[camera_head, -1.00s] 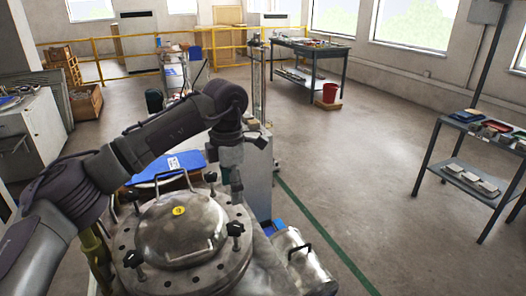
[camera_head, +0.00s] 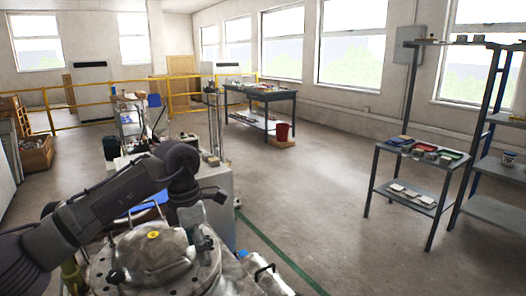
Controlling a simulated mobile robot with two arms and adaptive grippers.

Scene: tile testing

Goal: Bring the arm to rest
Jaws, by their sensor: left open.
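My left arm comes in from the lower left and bends down at the wrist over a round metal vessel (camera_head: 130,268). My left gripper (camera_head: 196,232) points downward at the right edge of the vessel's lid. It is open, with nothing seen between its fingers. The fingers are small and dark here, and I cannot tell whether they touch the lid or a clamp knob. The lid has a yellow centre cap (camera_head: 153,235). My right gripper is not in view.
A grey cabinet (camera_head: 222,190) stands just behind the gripper. A shelf table (camera_head: 388,186) with trays and a tall rack (camera_head: 470,135) stand on the right. A workbench (camera_head: 262,112) and red bucket (camera_head: 282,131) are farther back. The floor between is clear.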

